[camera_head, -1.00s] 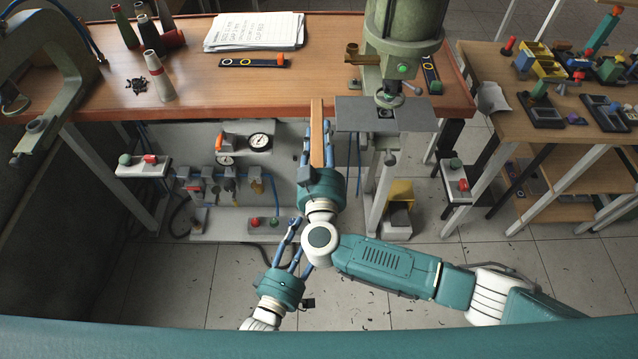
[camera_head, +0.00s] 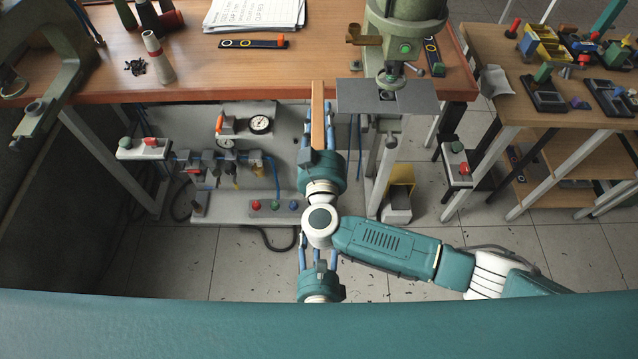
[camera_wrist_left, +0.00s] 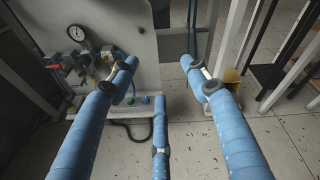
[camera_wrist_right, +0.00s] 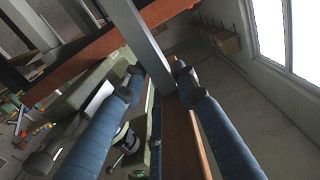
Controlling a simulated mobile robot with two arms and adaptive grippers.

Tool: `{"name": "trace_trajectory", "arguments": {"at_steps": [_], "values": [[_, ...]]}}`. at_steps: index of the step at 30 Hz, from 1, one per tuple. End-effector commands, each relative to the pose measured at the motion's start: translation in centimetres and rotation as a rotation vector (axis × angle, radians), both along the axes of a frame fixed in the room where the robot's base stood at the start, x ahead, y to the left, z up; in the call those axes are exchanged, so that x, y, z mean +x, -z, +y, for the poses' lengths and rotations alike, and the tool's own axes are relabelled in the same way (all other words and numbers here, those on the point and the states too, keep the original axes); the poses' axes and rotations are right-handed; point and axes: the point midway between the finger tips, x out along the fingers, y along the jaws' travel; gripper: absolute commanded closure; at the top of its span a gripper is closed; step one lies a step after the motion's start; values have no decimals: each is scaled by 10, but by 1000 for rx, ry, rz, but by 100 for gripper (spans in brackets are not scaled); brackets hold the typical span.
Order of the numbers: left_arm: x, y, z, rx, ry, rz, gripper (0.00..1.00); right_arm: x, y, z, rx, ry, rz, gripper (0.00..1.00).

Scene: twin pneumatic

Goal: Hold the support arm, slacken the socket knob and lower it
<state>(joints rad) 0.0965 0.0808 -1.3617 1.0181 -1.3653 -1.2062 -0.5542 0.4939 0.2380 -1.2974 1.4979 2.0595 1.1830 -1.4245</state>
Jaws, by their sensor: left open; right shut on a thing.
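A long, narrow brown bar (camera_head: 317,112), which looks like the support arm, reaches past the bench's front edge. My right gripper (camera_head: 319,130) is shut on it, with blue fingers beside it. In the right wrist view the fingers (camera_wrist_right: 158,80) lie on either side of a grey bar and a brown one. My left gripper (camera_head: 318,250) is open and empty, below the right one, partly behind my right arm, fingers pointing up the picture. In the left wrist view its fingers (camera_wrist_left: 165,75) are spread with nothing between them. I cannot make out the socket knob.
A green machine (camera_head: 405,30) with a grey plate (camera_head: 400,97) stands right of the bar. Under the bench (camera_head: 220,75) is a grey panel (camera_head: 285,150) with gauges and coloured buttons. A side table (camera_head: 560,130) stands at right.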

Motion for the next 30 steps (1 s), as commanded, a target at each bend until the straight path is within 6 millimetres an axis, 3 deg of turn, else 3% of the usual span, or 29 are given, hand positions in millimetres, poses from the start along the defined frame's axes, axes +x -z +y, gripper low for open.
{"name": "trace_trajectory", "arguments": {"at_steps": [3,8,14,24,30], "values": [[4,-38,-2,177,43,-155,52,-1,4,-1,-5,0,6,97],[7,-62,-4,278,56,-252,52,-1,4,-1,-5,0,6,97],[33,-65,-4,289,57,-263,52,-1,4,-1,-5,0,6,97],[99,-64,-4,287,56,-258,52,-1,4,-1,-5,1,6,97],[119,-63,-4,286,57,-257,52,-1,4,-1,-6,1,6,97]]}}
